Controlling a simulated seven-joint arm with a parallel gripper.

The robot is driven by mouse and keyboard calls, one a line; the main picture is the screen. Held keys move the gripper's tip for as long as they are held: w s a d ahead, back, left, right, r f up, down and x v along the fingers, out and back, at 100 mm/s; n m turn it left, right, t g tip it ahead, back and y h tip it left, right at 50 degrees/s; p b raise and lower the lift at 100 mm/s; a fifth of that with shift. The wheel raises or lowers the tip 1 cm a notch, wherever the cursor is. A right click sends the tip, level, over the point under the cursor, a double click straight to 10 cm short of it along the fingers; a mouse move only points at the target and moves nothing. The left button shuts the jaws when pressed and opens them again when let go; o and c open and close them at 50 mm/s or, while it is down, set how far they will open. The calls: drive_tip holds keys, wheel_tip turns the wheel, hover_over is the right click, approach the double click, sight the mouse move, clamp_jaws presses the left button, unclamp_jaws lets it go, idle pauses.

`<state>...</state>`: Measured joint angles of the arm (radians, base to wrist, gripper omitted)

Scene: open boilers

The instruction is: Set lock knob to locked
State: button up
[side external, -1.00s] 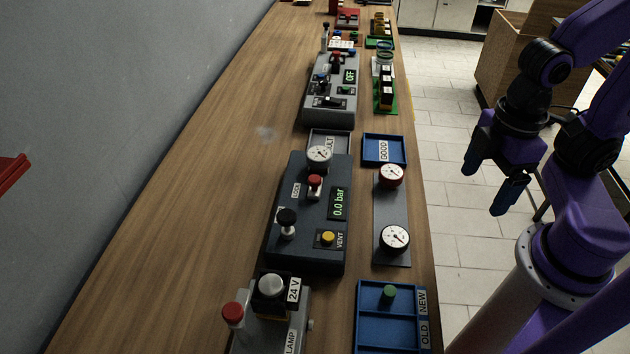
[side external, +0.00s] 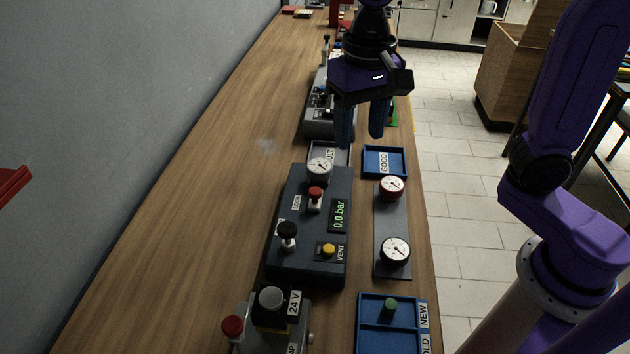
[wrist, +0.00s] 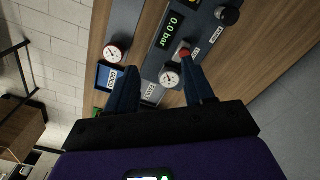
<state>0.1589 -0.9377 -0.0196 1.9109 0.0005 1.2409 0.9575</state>
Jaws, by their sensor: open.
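The dark grey boiler panel (side external: 318,262) stands on the bench. A red-topped knob (side external: 315,195) sits on it beside a LOCK label (side external: 297,202); its exact setting is too small to tell. In the wrist view the red knob (wrist: 184,54) shows just past a white gauge (wrist: 169,78). A black knob (side external: 287,231) stands at the panel's near left. The display (side external: 340,214) reads 0.0 bar. My gripper (side external: 360,138) is open and empty, pointing down above the far end of the panel, apart from the knob. Its fingers show at either side in the wrist view (wrist: 163,72).
A white gauge (side external: 320,168) stands close to the red knob. A yellow VENT button (side external: 328,250) is at the near right. A plate with two gauges (side external: 394,219) and blue trays (side external: 366,162) lie to the right. Bare bench lies left.

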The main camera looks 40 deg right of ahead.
sight(315, 191)
drive_tip(key=w+a+r+m, duration=0.3)
drive_tip(key=w+a+m, duration=0.1)
drive_tip(key=w+m, duration=0.25)
drive_tip(key=shift+m, duration=0.25)
wheel_tip(315, 191, down, 17)
drive_tip(key=shift+s+d+f, duration=0.1)
drive_tip(key=shift+s+d, duration=0.05)
drive_tip(key=shift+c, duration=0.4)
